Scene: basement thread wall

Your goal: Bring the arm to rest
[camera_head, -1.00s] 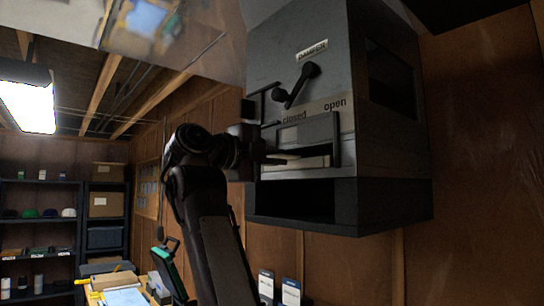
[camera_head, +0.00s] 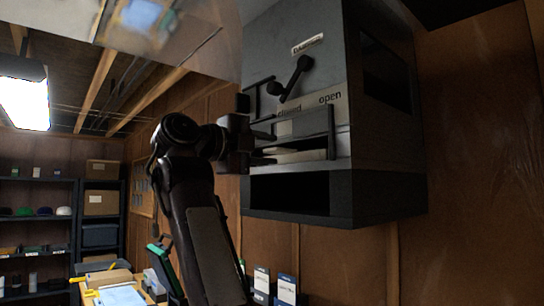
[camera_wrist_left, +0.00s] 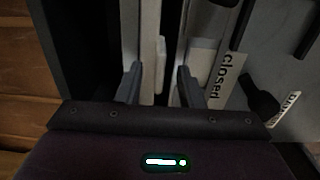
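My left gripper (camera_head: 272,145) is at the front of a grey wall-mounted box (camera_head: 375,135), by the slot below its "closed / open" label strip (camera_head: 312,104). In the left wrist view my left gripper (camera_wrist_left: 158,88) has its two fingers apart, with pale panel edges (camera_wrist_left: 160,65) behind and between them. I cannot tell whether a finger touches the box. A dark lever (camera_head: 290,78) sits above the label strip, tilted, its upper end to the right. My right gripper is not in view.
The box has a dark open recess (camera_head: 290,194) at its bottom. Dark shelves (camera_head: 40,185) with caps and boxes stand at the far left. A table with a yellow-edged tray and papers (camera_head: 120,296) is below. The wooden wall (camera_head: 475,170) on the right is bare.

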